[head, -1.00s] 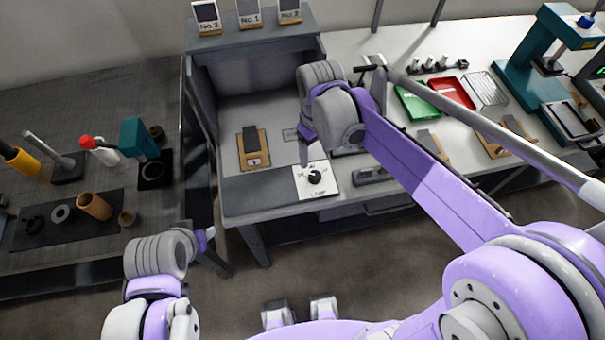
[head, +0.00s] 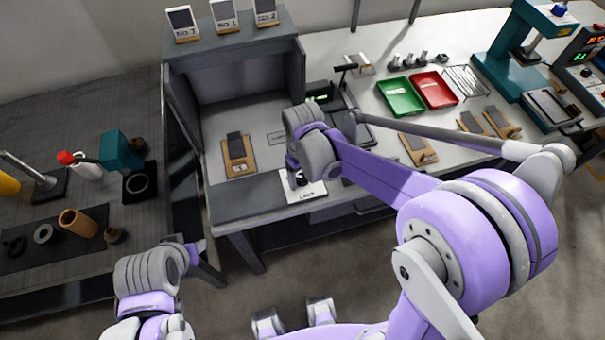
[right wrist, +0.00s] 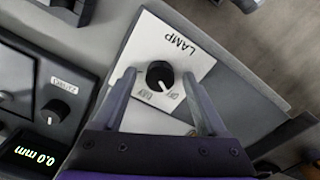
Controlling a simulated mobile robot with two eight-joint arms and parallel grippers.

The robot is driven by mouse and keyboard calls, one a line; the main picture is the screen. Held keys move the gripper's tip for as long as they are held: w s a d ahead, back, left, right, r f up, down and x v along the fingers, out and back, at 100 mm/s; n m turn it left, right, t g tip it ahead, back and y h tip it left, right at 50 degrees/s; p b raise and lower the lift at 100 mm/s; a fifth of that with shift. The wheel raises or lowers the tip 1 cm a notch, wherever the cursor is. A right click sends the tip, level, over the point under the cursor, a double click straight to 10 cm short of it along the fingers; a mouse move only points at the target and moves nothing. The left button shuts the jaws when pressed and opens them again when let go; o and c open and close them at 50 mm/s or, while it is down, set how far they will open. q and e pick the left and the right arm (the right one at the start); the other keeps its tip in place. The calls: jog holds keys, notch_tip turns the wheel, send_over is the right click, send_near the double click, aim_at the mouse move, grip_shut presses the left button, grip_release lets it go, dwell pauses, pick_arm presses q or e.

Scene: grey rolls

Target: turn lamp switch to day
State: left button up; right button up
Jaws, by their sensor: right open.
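The lamp switch is a black round knob (right wrist: 159,75) on a white plate marked LAMP (right wrist: 179,35). In the right wrist view the plate is upside down, with small DAY and OFF labels below the knob. The knob's white mark points down toward these labels; I cannot tell exactly which one. My right gripper (right wrist: 160,88) is open, with one finger on each side of the knob; contact is not clear. In the head view my right gripper (head: 297,178) covers the knob, and part of the plate (head: 312,190) shows. My left gripper (head: 203,247) is away at lower left, its jaws unclear.
A gauge box (right wrist: 40,105) reading 0.0 mm, with its own knob, stands beside the plate. A brown board (head: 239,158) lies in the booth. Green (head: 400,97) and red (head: 434,90) trays are farther right. A dark table (head: 60,170) with tools stands at left.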

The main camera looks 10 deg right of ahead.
grip_shut()
jog(key=shift+m, duration=0.3)
jog(key=shift+m+b, duration=0.4)
jog(key=shift+m, duration=0.6)
jog(key=m, duration=0.3)
jog(key=shift+m+b, duration=0.3)
jog(key=shift+b, duration=0.1)
jog(key=m+b, duration=0.1)
jog(key=m, duration=0.4)
jog(key=shift+m, duration=0.4)
grip_release()
